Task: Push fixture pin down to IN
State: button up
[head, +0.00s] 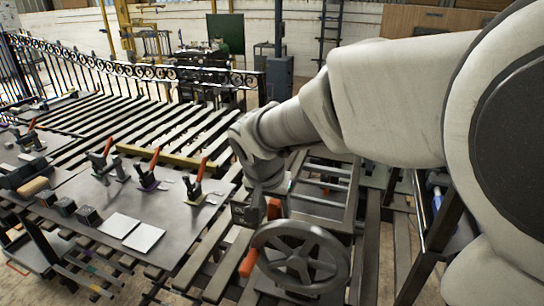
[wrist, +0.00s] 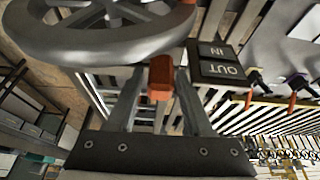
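An orange block-shaped handle (wrist: 161,78), which seems to be the fixture pin's grip, shows between my fingertips in the wrist view. A dark plate marked IN and OUT (wrist: 217,62) is to the right of the handle. The pin's shaft and its exact height are hidden.
A grey handwheel (head: 300,258) stands close to my gripper and also fills the wrist view's top left (wrist: 100,35). Another orange handle (head: 248,262) is at its left. Toggle clamps with red levers (head: 200,185) and pale square plates (head: 143,237) are on the table to the left.

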jog(key=shift+o, duration=0.7)
jog(key=shift+r, duration=0.1)
jog(key=shift+r, duration=0.2)
jog(key=v, duration=1.7)
jog(key=shift+p, duration=0.3)
jog(key=s+d+f+n, duration=0.2)
jog(key=s+d+f, duration=0.2)
jog(key=s+d, duration=0.2)
jog(key=s+d+f+n+t+y, duration=0.1)
jog(key=s+d+f+n, duration=0.1)
jog(key=s+d+f, duration=0.3)
jog(key=shift+s+d+f+y, duration=0.3)
jog(key=shift+s+d, duration=0.5)
jog(key=shift+d, duration=1.35)
